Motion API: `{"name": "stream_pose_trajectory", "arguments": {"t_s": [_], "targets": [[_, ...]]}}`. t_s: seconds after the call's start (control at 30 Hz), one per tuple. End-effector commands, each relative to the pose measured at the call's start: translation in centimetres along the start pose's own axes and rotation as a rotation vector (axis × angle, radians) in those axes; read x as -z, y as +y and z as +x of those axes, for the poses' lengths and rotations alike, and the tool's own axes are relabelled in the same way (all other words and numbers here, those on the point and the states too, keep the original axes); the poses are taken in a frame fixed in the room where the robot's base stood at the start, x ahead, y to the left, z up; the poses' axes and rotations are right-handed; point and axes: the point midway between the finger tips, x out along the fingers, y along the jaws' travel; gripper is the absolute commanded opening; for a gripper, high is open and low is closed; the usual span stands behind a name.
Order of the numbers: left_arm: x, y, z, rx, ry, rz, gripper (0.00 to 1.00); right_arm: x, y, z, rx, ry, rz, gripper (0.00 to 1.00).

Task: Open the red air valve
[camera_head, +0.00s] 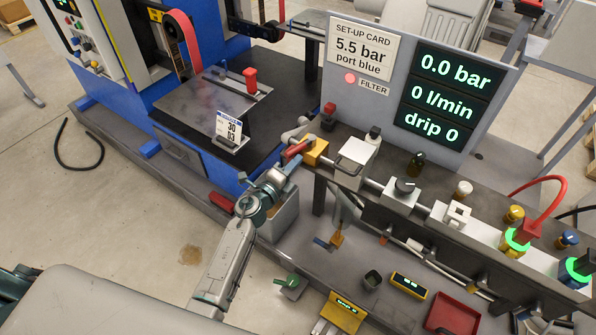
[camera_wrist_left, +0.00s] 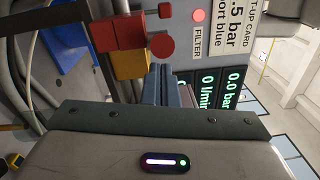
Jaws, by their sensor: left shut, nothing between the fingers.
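The red air valve shows as a red lever (camera_head: 296,149) on a yellow block (camera_head: 316,152) at the left end of the pipe line. In the left wrist view the red lever (camera_wrist_left: 124,32) and the yellow block (camera_wrist_left: 130,65) are ahead of the fingers, toward the upper left. My left gripper (camera_head: 292,166) is just below and in front of the lever, shut and empty. Its bluish fingers also show in the left wrist view (camera_wrist_left: 180,93). Whether the fingers touch the lever cannot be told. My right gripper is not in view.
The display panel (camera_head: 447,88) reads 0.0 bar, 0 l/min and drip 0. The set-up card (camera_head: 360,50) says 5.5 bar, port blue. Pipe fittings run to the right, with a red hose (camera_head: 540,183). A red tray (camera_head: 453,316) sits on the lower bench.

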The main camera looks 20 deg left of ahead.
Motion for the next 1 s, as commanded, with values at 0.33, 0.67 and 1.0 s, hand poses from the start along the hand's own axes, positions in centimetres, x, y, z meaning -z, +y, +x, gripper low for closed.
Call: {"name": "stream_pose_trajectory", "arguments": {"t_s": [0.33,0.67,1.0], "targets": [[-0.4,0.0,0.1,0.000,0.000,-0.001,0.00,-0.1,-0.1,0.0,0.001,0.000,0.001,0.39],[-1.8,0.3,0.1,0.000,0.000,-0.001,0.00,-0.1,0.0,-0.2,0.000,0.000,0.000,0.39],[-1.8,0.5,0.0,0.000,0.000,-0.001,0.00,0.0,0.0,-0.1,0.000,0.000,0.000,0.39]]}}
